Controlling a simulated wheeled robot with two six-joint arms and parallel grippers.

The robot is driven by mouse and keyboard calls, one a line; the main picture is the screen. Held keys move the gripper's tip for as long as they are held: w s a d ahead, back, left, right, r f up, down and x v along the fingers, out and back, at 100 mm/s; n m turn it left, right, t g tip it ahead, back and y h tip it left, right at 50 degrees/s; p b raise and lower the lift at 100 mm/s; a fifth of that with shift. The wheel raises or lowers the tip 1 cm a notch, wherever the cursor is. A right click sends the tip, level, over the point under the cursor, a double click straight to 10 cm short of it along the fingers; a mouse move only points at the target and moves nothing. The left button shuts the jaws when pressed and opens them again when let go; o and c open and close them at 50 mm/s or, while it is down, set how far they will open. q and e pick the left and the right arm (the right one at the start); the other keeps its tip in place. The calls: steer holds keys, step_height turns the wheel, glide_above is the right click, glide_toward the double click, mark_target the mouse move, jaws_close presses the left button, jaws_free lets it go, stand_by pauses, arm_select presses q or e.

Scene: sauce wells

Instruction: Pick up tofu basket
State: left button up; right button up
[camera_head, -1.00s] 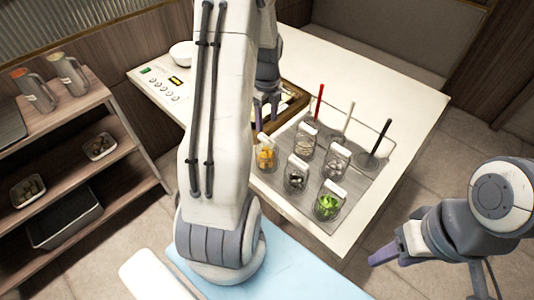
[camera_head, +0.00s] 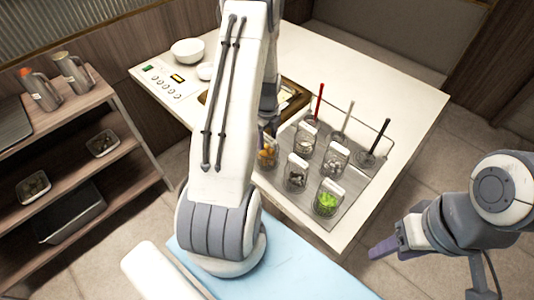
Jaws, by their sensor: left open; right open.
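Several clear baskets with white handles stand in the grey rack (camera_head: 330,205). One basket (camera_head: 268,156) holds orange-yellow pieces, one (camera_head: 297,176) dark pieces and one (camera_head: 327,200) green leaves. Two more at the back, one (camera_head: 306,138) and another (camera_head: 335,160), hold pale pieces. I cannot tell for certain which holds tofu. My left gripper (camera_head: 268,122) is open, mostly hidden behind its own arm, just behind and above the orange-yellow basket; whether they touch is hidden. My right gripper (camera_head: 384,249) is open and empty, off the counter's right side.
A brown-framed tray (camera_head: 291,101) lies on the counter behind the rack, partly hidden by my arm. A white bowl (camera_head: 187,51) stands at the back left. A wooden shelf (camera_head: 85,125) stands at left.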

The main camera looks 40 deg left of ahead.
arm_select(q)
jaws_close()
